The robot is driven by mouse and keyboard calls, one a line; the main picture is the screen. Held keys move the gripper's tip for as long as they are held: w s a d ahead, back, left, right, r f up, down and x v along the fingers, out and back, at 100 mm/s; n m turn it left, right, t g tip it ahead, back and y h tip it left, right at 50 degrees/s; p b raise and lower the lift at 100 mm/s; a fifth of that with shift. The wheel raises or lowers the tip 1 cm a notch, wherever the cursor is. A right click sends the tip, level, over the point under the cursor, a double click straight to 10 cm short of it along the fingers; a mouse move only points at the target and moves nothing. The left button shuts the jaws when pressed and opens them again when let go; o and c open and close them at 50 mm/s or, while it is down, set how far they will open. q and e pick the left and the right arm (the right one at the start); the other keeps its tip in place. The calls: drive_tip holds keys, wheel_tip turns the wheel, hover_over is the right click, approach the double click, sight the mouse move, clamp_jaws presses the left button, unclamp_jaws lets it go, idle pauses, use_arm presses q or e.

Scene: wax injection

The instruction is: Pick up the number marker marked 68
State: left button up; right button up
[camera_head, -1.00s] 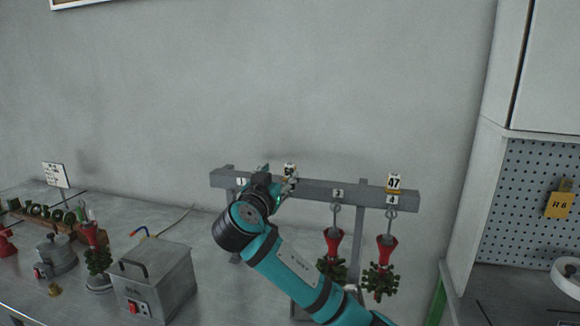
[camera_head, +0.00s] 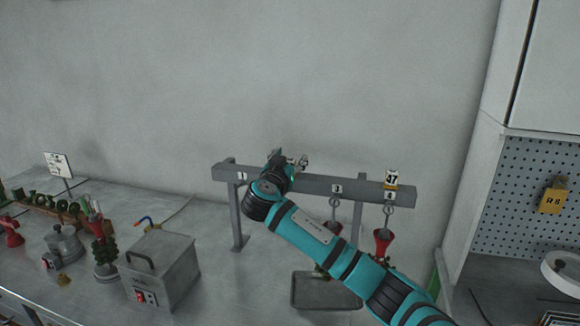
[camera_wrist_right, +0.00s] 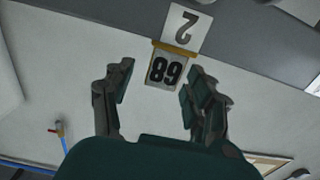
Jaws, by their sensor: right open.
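The number marker marked 68 (camera_wrist_right: 166,69) shows upside down in the wrist view, a white plate with black digits and a yellowish edge, beside the white label 2 (camera_wrist_right: 186,27) on the rail. My right gripper (camera_wrist_right: 158,80) is open, with one finger on each side of the marker in this view; I see no grip on it. In the head view my right gripper (camera_head: 292,160) is at the grey rail (camera_head: 330,185), between labels 1 and 3, and the marker cannot be made out clearly there. My left gripper is not in view.
Another marker, 47 (camera_head: 391,178), stands on the rail above label 4. Red and green wax trees (camera_head: 383,242) hang below, partly behind my right arm. A metal box (camera_head: 162,268) and a pot (camera_head: 66,243) stand on the bench at left. The wall is close behind the rail.

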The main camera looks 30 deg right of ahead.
clamp_jaws()
drive_tip(key=shift+r, duration=0.1)
idle(0.3)
